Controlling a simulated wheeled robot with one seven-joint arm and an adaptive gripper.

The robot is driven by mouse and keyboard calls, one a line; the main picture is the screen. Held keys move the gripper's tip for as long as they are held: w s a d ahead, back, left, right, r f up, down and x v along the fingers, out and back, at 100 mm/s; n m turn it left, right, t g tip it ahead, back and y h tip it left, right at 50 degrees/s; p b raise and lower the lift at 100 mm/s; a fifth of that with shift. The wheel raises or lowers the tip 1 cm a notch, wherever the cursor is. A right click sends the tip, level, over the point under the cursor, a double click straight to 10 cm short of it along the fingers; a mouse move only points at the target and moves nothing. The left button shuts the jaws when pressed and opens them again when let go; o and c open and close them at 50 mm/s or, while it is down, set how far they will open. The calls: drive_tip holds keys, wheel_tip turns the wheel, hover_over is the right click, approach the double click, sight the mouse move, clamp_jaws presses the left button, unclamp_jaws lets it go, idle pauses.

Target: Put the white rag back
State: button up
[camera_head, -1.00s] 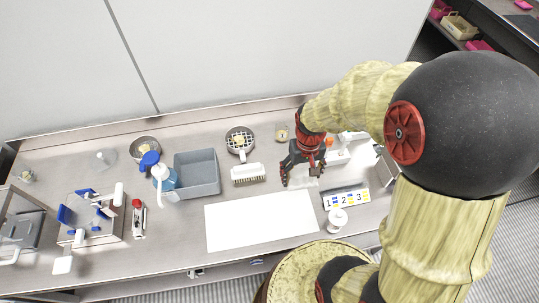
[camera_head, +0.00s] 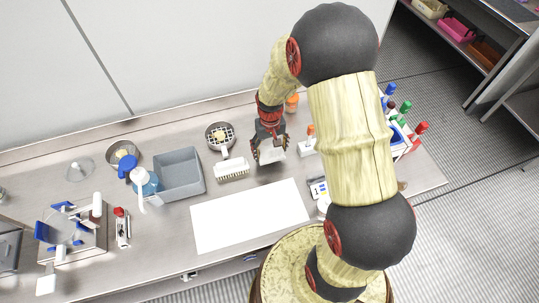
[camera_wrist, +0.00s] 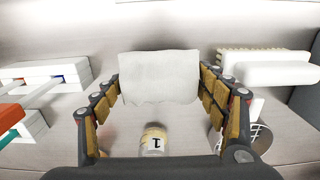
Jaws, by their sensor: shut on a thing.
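The white rag (camera_wrist: 160,76) is pinched between the fingers of my gripper (camera_wrist: 161,86) in the wrist view, spanning the gap between the fingertips. In the head view my gripper (camera_head: 270,153) points down over the steel bench, right of the white brush, and the rag (camera_head: 274,156) shows pale between its fingers. The rag appears lifted off the bench, though the exact height is hard to tell.
A white brush (camera_head: 232,169) lies left of my gripper, with a grey bin (camera_head: 180,174) beyond it. A white mat (camera_head: 250,216) lies in front.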

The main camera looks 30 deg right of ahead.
sight(270, 155)
drive_tip(key=shift+w+f, duration=0.25)
drive_tip(key=shift+f, duration=0.15)
drive_tip(key=shift+w+d+f+b, duration=0.1)
drive_tip(key=shift+f+b, duration=0.1)
drive_tip(key=shift+f, duration=0.6)
drive_tip(key=shift+w+f+b, duration=0.1)
drive_tip(key=shift+f+b, duration=0.05)
drive_tip(key=shift+f, duration=0.65)
drive_tip(key=shift+f, duration=0.1)
drive_tip(key=shift+f, duration=0.1)
drive_tip(key=o, duration=1.2)
